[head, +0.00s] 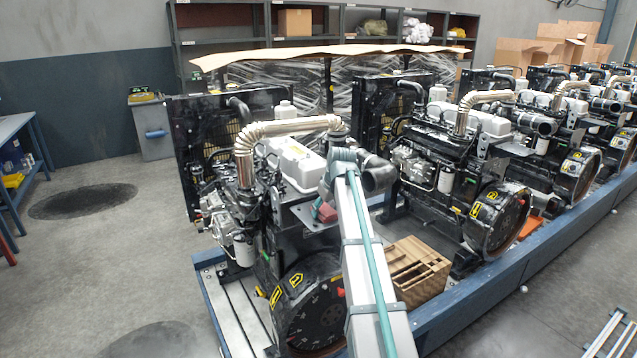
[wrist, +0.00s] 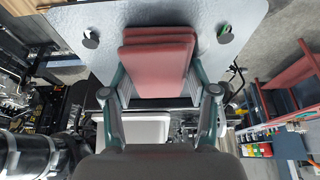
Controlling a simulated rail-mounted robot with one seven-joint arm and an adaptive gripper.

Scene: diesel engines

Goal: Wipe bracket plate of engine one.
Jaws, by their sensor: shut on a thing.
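My gripper (wrist: 160,78) is shut on a dull red wiping pad (wrist: 158,62), with one finger on each side of it. The pad looks like stacked layers. The grey metal bracket plate (wrist: 105,15) with two dark round holes lies beyond the pad in the wrist view, and the pad covers its middle. I cannot tell whether pad and plate touch. In the head view, the pad (head: 327,212) shows at the plate (head: 302,216) on the nearest engine (head: 296,168), and my arm hides part of this area.
A bent silver exhaust pipe (head: 290,127) and a black elbow pipe (head: 378,174) stand close to my arm. A wooden slatted crate (head: 418,270) sits right of the nearest engine. More engines line the blue rail (head: 500,272). The floor at left is open.

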